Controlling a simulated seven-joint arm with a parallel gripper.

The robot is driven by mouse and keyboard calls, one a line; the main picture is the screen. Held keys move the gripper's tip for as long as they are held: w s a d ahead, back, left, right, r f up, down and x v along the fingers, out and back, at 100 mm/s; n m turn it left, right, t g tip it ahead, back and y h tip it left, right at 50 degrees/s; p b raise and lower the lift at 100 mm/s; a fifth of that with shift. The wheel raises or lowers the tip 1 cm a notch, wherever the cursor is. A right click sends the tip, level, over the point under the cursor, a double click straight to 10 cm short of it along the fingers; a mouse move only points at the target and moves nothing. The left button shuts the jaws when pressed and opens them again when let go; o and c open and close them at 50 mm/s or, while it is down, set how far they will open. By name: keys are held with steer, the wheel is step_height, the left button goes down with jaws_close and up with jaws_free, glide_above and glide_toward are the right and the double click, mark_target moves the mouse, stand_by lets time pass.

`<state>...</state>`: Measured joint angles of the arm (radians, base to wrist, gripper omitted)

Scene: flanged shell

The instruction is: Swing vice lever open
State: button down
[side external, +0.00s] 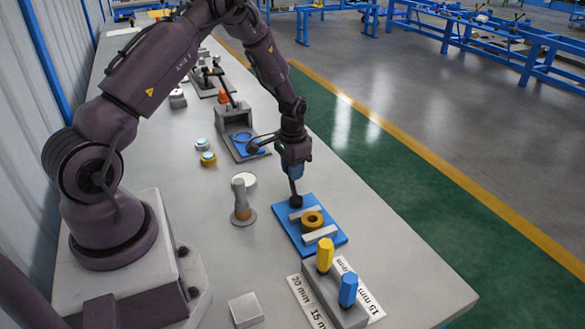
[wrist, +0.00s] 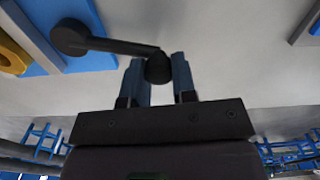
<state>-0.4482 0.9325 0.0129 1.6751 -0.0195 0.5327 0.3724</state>
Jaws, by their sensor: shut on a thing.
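The vice is a blue plate (side external: 336,240) with two grey jaw bars and a brown-yellow ring (side external: 312,220) between them. Its dark lever (wrist: 115,44) runs in the wrist view from a round pivot (wrist: 70,37) at the blue plate's edge to a knob (wrist: 158,70). The pivot also shows in the side view (side external: 296,202), at the plate's far end. My gripper (wrist: 158,76) is shut on the lever's knob, one finger on each side. In the side view my gripper (side external: 293,172) points down above the plate's far end.
A grey block with yellow (side external: 325,254) and blue (side external: 348,290) pegs stands in front of the plate. A grey cylinder post (side external: 240,200) stands to the left. A grey housing (side external: 234,118) is behind. Bare table lies right of the plate.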

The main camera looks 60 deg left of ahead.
steer(key=shift+w, duration=0.1)
steer(key=w+m, duration=0.1)
steer(key=w+d+m, duration=0.1)
steer(key=m, duration=0.1)
steer(key=shift+d+m, duration=0.15)
steer(key=shift+m, duration=0.15)
steer(key=w+d+m, duration=0.2)
steer(key=m, duration=0.1)
steer(key=shift+m, duration=0.3)
steer(key=d+m, duration=0.1)
steer(key=w+d+m, duration=0.1)
steer(key=m, duration=0.1)
steer(key=shift+w+d+m, duration=0.1)
steer(key=shift+d+m, duration=0.1)
steer(key=shift+m, duration=0.1)
steer(key=shift+w+d+m, duration=0.2)
steer(key=shift+d+m, duration=1.25)
steer(key=shift+m, duration=0.55)
steer(key=shift+d, duration=0.15)
steer(key=c, duration=0.9)
jaws_free()
steer(key=shift+r, duration=0.1)
step_height(320, 180, up, 13)
steer(key=shift+f, duration=0.1)
